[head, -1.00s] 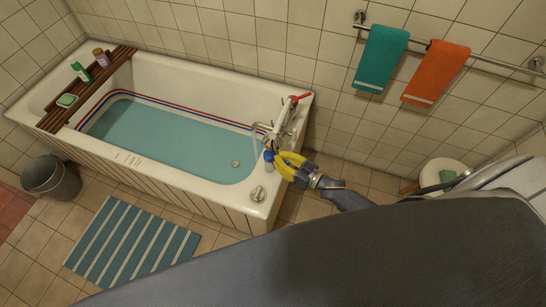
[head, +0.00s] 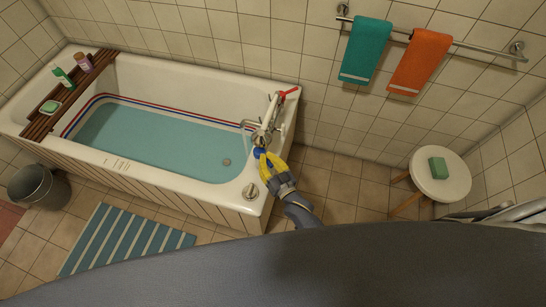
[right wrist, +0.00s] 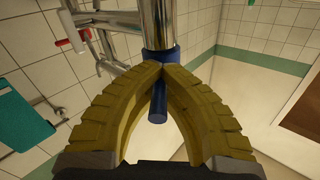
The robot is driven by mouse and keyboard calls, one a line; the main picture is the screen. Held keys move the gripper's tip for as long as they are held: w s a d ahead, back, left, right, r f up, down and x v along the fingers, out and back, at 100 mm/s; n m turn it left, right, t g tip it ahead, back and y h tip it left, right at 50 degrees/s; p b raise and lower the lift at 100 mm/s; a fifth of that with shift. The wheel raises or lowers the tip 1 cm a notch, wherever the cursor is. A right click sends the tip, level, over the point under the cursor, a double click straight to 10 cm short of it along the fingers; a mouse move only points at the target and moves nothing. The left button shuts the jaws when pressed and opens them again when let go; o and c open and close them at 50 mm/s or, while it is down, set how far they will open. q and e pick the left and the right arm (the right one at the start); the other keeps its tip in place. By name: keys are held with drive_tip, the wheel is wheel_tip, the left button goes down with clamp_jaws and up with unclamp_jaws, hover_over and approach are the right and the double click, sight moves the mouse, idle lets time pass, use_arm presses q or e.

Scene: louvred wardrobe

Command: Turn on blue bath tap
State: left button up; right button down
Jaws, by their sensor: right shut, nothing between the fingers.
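The blue tap (head: 258,153) is at the near side of the chrome mixer on the bathtub's right end. In the right wrist view the blue tap (right wrist: 157,117) has a blue collar and a short blue lever at the end of a chrome pipe. My right gripper (head: 265,160) has yellow fingers and is at the blue tap. In the right wrist view its fingertips (right wrist: 161,68) meet in front of the blue collar, with the lever showing just below and between the fingers. Whether they touch the tap is unclear. A red tap (head: 290,92) is at the mixer's far end. My left gripper is not in view.
The bathtub (head: 215,192) holds bluish water. A stool (head: 454,181) with a green block stands at the right. Teal (head: 366,50) and orange (head: 421,62) towels hang on the wall rail. A striped mat (head: 125,240) lies in front.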

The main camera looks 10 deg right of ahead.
drive_tip(key=shift+w+a+r, duration=0.1)
drive_tip(key=shift+w+r, duration=0.15)
drive_tip(key=shift+r, duration=0.25)
drive_tip(key=c, duration=1.8)
unclamp_jaws()
drive_tip(key=o, duration=0.4)
drive_tip(key=shift+s+f, duration=0.2)
drive_tip(key=shift+f, duration=0.05)
drive_tip(key=shift+c, duration=0.2)
drive_tip(key=shift+s, duration=0.1)
drive_tip(key=v, duration=1.1)
drive_tip(key=shift+s, duration=0.35)
